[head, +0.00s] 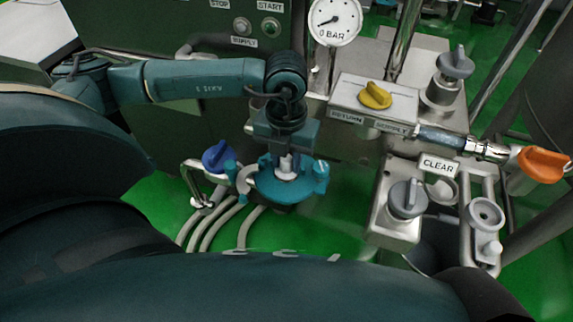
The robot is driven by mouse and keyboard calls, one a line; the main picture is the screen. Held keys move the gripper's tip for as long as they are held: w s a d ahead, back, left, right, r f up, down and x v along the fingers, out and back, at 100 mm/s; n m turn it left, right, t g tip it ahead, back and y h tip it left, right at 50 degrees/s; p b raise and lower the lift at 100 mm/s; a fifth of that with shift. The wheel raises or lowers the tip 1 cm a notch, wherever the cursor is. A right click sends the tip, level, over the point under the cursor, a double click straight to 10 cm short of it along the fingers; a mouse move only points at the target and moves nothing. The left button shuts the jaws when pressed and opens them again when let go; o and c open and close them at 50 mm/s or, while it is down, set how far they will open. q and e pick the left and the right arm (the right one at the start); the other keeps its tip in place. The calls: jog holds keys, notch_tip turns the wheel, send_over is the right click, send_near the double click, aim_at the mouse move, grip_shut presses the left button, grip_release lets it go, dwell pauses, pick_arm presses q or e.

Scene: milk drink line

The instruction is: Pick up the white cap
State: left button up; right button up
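My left arm comes in from the left and its gripper (285,178) hangs in front of the green cabinet, left of the steel stand. I see it from above, over the hoses; its fingertips do not show clearly, so I cannot tell how far apart they are. A pale ring-shaped cap (487,213) sits on the steel bracket at the right, well away from this gripper. It looks light grey-white, and I cannot tell for sure that it is the white cap. My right gripper is not in view.
The steel stand carries a yellow knob (375,95), a grey knob (408,198), a CLEAR sign (439,165) and a pressure gauge (334,21). An orange handle (543,163) is at the far right. A blue knob (216,156) and grey hoses (222,226) are close to my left gripper.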

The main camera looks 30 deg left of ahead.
pick_arm(q)
grip_shut()
jog(key=shift+r, duration=0.1)
dwell(0.3)
